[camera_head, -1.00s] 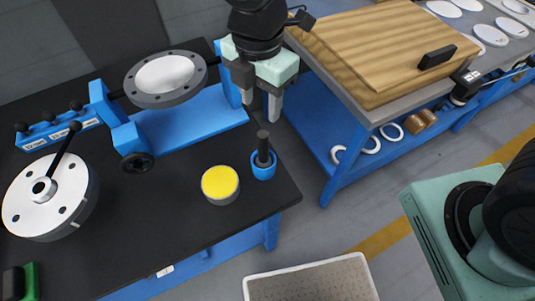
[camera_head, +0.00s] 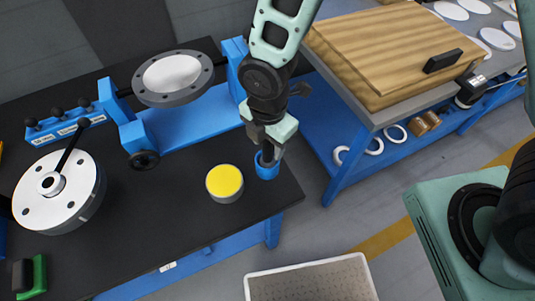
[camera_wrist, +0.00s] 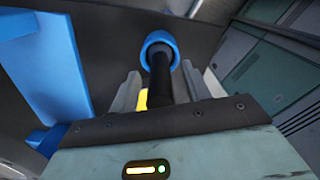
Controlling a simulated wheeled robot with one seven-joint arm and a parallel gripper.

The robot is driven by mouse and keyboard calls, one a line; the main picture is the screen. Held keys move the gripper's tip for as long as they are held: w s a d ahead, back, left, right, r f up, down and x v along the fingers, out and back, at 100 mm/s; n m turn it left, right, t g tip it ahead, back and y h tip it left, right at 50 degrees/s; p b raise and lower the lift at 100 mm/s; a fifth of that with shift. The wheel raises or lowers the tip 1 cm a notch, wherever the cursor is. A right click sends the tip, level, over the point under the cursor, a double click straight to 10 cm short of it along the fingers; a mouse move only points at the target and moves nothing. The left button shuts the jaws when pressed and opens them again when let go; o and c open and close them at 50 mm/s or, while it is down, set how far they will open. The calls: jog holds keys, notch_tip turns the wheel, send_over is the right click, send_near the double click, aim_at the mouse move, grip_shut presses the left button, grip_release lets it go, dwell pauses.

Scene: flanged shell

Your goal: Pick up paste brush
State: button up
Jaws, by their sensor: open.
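The paste brush shows as a dark upright handle (camera_wrist: 160,80) in the wrist view, standing in a small blue cup (camera_wrist: 159,42). In the head view the blue cup (camera_head: 266,171) stands near the right corner of the black table, and my gripper mostly hides the handle. My gripper (camera_head: 269,152) is directly over the cup, pointing down. In the wrist view my gripper (camera_wrist: 160,72) is open, with one finger on each side of the handle. I cannot tell whether either finger touches it.
A tin with a yellow top (camera_head: 225,183) stands just left of the cup. A blue stand with a round grey flange (camera_head: 172,78) is behind it. A white disc with a lever (camera_head: 58,190) is at left. A wooden board (camera_head: 385,50) lies on the right bench.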

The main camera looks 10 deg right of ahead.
grip_shut()
notch_tip(320, 180, up, 10)
jog(key=shift+f+b, duration=0.1)
jog(key=shift+b, duration=0.2)
dwell(0.4)
